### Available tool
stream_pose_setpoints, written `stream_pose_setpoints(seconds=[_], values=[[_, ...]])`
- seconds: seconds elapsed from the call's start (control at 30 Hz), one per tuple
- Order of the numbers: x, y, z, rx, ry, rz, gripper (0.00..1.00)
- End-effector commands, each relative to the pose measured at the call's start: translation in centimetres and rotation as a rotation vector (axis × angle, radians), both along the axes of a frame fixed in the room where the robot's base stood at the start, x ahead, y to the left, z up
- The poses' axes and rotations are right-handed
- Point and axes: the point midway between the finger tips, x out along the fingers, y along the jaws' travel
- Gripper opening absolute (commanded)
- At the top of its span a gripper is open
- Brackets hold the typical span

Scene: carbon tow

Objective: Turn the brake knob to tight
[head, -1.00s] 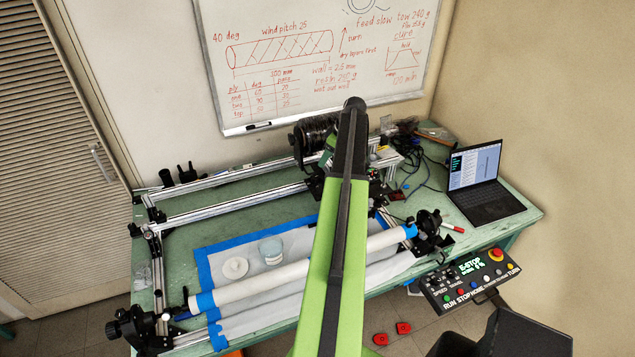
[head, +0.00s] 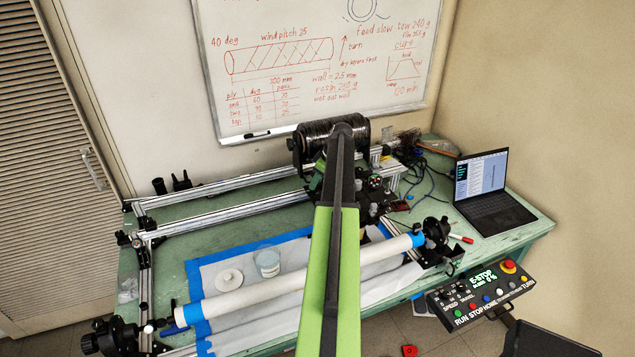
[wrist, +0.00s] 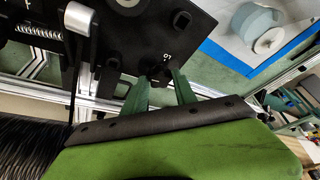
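The brake knob (wrist: 153,70) is a small dark knob on a black plate (wrist: 200,28) in the wrist view, beside small white lettering. My gripper (wrist: 159,76) has its two green fingers apart, with the tips at either side of the knob. I cannot tell whether they touch it. The knob's pointer setting is too dark to read. In the head view my arm reaches to the tow spool (head: 311,136) at the table's back and hides the knob and fingers.
The black spool also shows close at the wrist view's lower left (wrist: 30,145). Metal rails (head: 222,222) and a white mandrel (head: 300,282) lie across the green table. A laptop (head: 490,205) and a control box (head: 480,297) are at the right.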

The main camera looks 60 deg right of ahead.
Motion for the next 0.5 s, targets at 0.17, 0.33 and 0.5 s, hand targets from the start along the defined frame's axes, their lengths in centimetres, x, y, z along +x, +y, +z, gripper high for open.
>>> stream_pose_setpoints(seconds=[0.17,0.33,0.5], values=[[-0.04,-0.02,-0.01,0.0,0.0,0.0,0.08],[-0.07,-0.04,-0.01,0.0,0.0,-0.001,0.0],[-0.11,0.02,-0.02,0.0,0.0,-0.014,0.0]])
